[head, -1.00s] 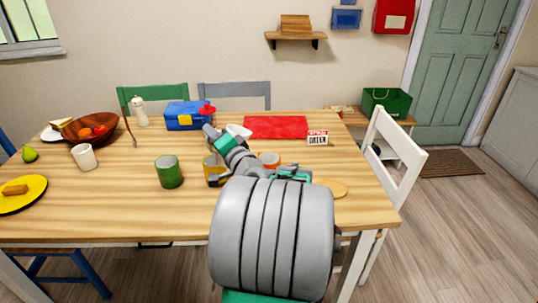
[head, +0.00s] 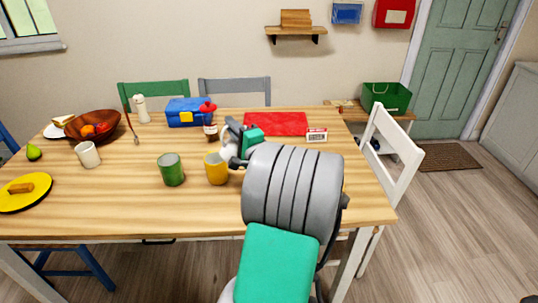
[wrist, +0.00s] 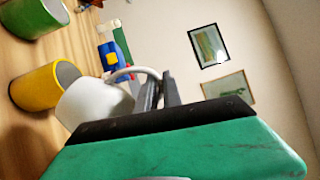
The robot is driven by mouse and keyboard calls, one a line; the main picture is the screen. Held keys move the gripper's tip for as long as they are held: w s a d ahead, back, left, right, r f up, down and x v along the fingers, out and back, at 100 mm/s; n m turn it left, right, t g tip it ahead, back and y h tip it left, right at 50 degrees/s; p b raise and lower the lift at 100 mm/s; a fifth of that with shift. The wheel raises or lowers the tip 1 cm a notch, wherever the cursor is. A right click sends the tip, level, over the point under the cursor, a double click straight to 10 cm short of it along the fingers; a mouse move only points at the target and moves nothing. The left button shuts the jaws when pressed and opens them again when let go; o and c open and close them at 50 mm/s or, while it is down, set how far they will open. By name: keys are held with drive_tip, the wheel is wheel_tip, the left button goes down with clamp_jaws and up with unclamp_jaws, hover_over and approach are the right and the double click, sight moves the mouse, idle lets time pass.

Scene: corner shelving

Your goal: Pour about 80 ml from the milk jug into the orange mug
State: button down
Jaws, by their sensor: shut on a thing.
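The white milk jug (wrist: 95,103) is in the wrist view, its handle (wrist: 138,73) between the fingers of my gripper (wrist: 157,93), which is shut on it. In the head view my gripper (head: 236,140) is just right of and behind the yellow mug (head: 217,169), and the jug is mostly hidden by my arm. In the wrist view the jug overlaps the edge of the yellow mug (wrist: 45,85); I cannot tell whether they touch. I cannot see any milk or the jug's exact tilt.
A green mug (head: 171,169) stands left of the yellow mug. A white mug (head: 87,154) stands further left.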

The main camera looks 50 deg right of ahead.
drive_tip(key=shift+s+d+m+p, duration=0.2)
drive_tip(key=shift+d+m, duration=0.15)
drive_tip(key=shift+m, duration=0.25)
drive_tip(key=shift+s+d+m+p, duration=0.2)
drive_tip(key=shift+d+m, duration=0.15)
drive_tip(key=shift+m, duration=0.25)
drive_tip(key=shift+s+d+f+m+h+p, duration=0.2)
drive_tip(key=shift+s+d+m+h, duration=0.1)
drive_tip(key=shift+d+m, duration=0.25)
drive_tip(key=shift+s+d+f+m+h+p, duration=0.2)
drive_tip(key=shift+d+m+h, duration=0.15)
drive_tip(key=shift+m, duration=0.4)
idle(1.4)
drive_tip(key=a+n+b, duration=0.1)
drive_tip(key=n, duration=0.1)
drive_tip(key=w+a+n+y+b, duration=0.1)
drive_tip(key=n, duration=0.1)
drive_tip(key=w+a+n+b, duration=0.1)
drive_tip(key=a+n, duration=0.1)
drive_tip(key=shift+r+y, duration=0.25)
drive_tip(key=shift+y, duration=0.1)
drive_tip(key=shift+a+r+n, duration=0.1)
drive_tip(key=shift+n, duration=0.2)
drive_tip(key=shift+w+a+f+n+b, duration=0.15)
drive_tip(key=shift+w+f+n+b, duration=0.1)
drive_tip(key=shift+f+n+b, duration=0.35)
drive_tip(key=shift+w+a+f+b, duration=0.1)
drive_tip(key=shift+a+f+b, duration=0.1)
drive_tip(key=shift+a+b, duration=0.15)
drive_tip(key=shift+d+r, duration=0.1)
